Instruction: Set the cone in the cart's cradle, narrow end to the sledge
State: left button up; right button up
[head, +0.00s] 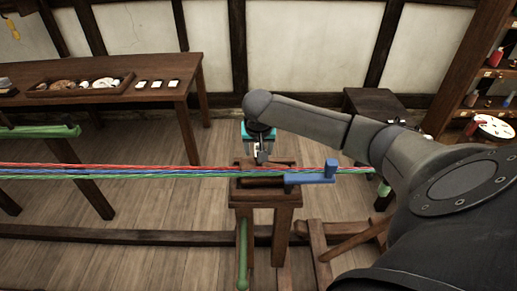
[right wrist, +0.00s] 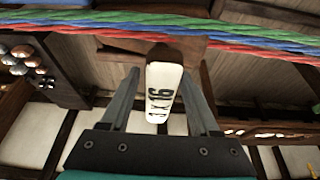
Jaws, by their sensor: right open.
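My right gripper (head: 262,158) points down over a dark wooden stand (head: 266,194) with a tray-like top, perhaps the cart. In the right wrist view its two fingers (right wrist: 158,95) are apart. A white block with black marks (right wrist: 164,90) shows between them; I cannot tell whether it belongs to the gripper. A brown wooden shape (right wrist: 180,50) lies beyond the fingertips; I cannot tell whether it is the cone or part of the stand. I cannot clearly make out the cone, its narrow end or the sledge. My left gripper is not in view.
Red, blue and green strands (head: 120,172) run across the stand. A blue piece with an upright peg (head: 312,178) sits at its right edge. A table (head: 188,68) with a tray stands at the back left, shelves (head: 470,100) at the right. A floor beam (head: 150,237) runs low.

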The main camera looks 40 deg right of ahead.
jog(key=p+v, duration=0.1)
jog(key=v, duration=1.1)
jog(key=shift+w+d+r+p, duration=0.1)
jog(key=shift+r+p, duration=0.1)
jog(key=shift+p, duration=0.1)
jog(key=shift+f, duration=0.1)
